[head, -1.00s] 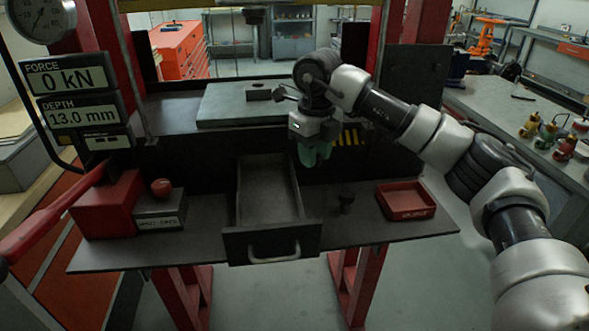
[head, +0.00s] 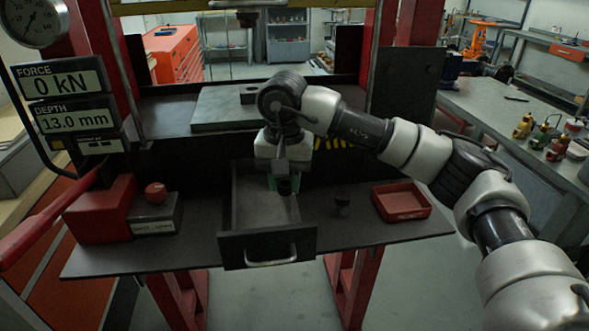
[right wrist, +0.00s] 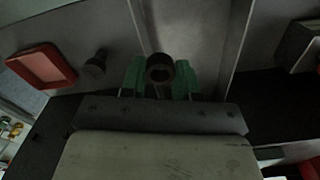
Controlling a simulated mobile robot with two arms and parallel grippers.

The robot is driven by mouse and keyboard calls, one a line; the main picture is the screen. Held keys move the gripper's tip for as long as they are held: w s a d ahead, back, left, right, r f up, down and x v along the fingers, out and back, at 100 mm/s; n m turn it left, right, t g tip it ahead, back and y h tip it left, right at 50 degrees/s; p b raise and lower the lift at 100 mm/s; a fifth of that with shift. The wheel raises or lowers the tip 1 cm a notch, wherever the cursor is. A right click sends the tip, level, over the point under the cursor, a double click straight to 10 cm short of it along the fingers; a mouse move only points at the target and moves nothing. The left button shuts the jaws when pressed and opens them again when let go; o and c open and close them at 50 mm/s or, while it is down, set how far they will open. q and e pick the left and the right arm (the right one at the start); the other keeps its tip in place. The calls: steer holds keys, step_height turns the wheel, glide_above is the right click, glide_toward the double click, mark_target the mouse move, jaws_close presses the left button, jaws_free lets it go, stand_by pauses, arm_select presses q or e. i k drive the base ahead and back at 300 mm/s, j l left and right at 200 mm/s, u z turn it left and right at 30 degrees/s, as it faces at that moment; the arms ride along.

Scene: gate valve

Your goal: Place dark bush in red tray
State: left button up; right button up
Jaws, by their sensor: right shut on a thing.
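My right gripper (head: 282,184) is over the open drawer, its green fingers pointing down. In the right wrist view the right gripper (right wrist: 160,80) is shut on a dark bush (right wrist: 160,67), a short dark cylinder with a round hole facing the camera. The bush (head: 285,187) shows as a small dark shape at the fingertips in the head view. The red tray (head: 402,215) lies on the bench to the right of the drawer and looks empty. It also shows at the upper left of the right wrist view (right wrist: 40,84). My left gripper is out of view.
The drawer (head: 267,246) is pulled out. A small dark stepped piece (head: 342,204) stands on the bench between drawer and tray. A grey block with a red knob (head: 155,212) and a red box (head: 98,212) stand left.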

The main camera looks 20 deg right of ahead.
mark_target(400, 205)
steer(key=z, duration=0.85)
steer(key=i+j+z, duration=0.15)
steer(key=i+z, duration=0.2)
steer(key=i, duration=0.2)
